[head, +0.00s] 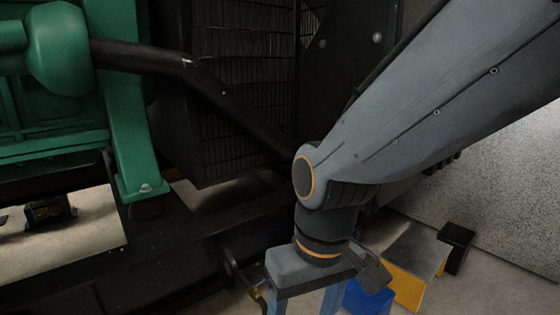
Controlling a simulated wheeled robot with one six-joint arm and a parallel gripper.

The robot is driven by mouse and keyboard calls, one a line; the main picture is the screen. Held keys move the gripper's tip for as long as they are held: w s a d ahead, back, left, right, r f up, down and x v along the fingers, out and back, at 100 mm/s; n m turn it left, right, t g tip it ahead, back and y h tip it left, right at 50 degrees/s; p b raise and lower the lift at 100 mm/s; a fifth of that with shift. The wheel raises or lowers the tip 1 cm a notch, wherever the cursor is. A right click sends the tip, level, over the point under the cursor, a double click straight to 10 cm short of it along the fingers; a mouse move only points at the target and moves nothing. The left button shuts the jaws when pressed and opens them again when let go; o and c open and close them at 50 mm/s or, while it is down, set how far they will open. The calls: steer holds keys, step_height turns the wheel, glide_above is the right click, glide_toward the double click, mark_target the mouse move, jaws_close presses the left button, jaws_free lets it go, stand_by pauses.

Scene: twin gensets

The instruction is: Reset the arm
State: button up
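My arm reaches in from the upper right of the head view, and its grey links bend down at an orange-ringed joint. My gripper (305,301) hangs at the bottom centre, pointing down. Its two blue-grey fingers stand apart with floor showing between them, so it is open, and I see nothing held in it. The fingertips are cut off by the lower edge of the picture.
A green and black genset (145,150) fills the left and centre, with a black pipe (225,95) and a dark grille (240,90) behind. Yellow (405,288), blue (367,299) and black (456,246) objects stand on the floor right of my gripper. A speckled wall (510,190) is at right.

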steer(key=s+d+r+m+p, duration=0.1)
steer(key=d+r+m+p, duration=0.1)
steer(key=d+r+p, duration=0.6)
steer(key=s+d+r+m+h+p, duration=0.1)
steer(key=d+r+m+p, duration=0.1)
steer(key=d+r+p, duration=0.5)
step_height(320, 180, up, 6)
steer(key=p, duration=1)
steer(key=shift+d+f+m+p, duration=0.25)
steer(key=shift+d+m+p, duration=0.05)
steer(key=shift+d+p, duration=0.1)
